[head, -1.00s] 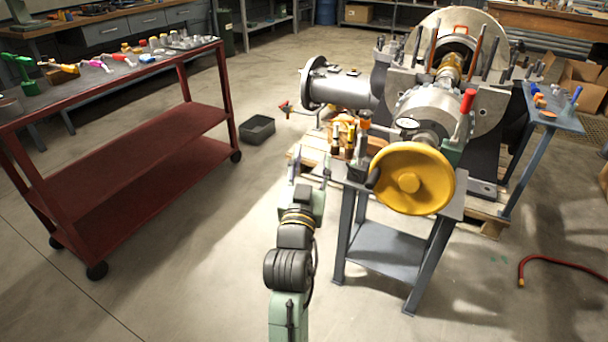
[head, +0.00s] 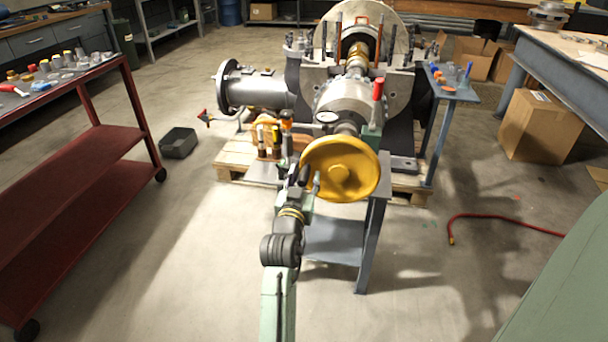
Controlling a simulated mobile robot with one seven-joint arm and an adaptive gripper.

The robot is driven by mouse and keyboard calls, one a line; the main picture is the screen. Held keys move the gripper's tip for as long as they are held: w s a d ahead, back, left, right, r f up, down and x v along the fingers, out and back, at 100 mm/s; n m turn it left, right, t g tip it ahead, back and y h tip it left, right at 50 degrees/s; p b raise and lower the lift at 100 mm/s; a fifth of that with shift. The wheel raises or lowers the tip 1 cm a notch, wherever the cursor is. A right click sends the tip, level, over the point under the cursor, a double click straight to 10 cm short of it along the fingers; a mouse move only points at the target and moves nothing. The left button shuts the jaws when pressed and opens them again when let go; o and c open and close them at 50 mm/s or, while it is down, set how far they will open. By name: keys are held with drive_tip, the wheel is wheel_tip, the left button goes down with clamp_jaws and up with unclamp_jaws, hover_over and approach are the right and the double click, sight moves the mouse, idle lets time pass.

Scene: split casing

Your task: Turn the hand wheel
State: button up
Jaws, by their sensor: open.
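The yellow hand wheel (head: 345,168) stands upright on the front of the split casing machine, facing me. A dark handle (head: 304,174) shows at its left rim. My gripper (head: 306,182) is open at the wheel's left edge, close around or just in front of the handle. One finger overlaps the wheel's face in the picture. I cannot tell whether the fingers touch the handle or the rim. The wheel's lower left rim is partly hidden behind my gripper.
A grey stand (head: 335,240) is under the wheel. A red cart (head: 85,180) is at left, with a dark bin (head: 178,143) beyond it. A red hose (head: 505,220) lies on the floor at right, near a cardboard box (head: 540,125). The floor between cart and stand is clear.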

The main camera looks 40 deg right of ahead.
drive_tip(key=shift+w+d, duration=0.2)
drive_tip(key=shift+w, duration=0.05)
drive_tip(key=shift+c, duration=0.3)
clamp_jaws()
drive_tip(key=shift+f, duration=0.1)
idle(0.4)
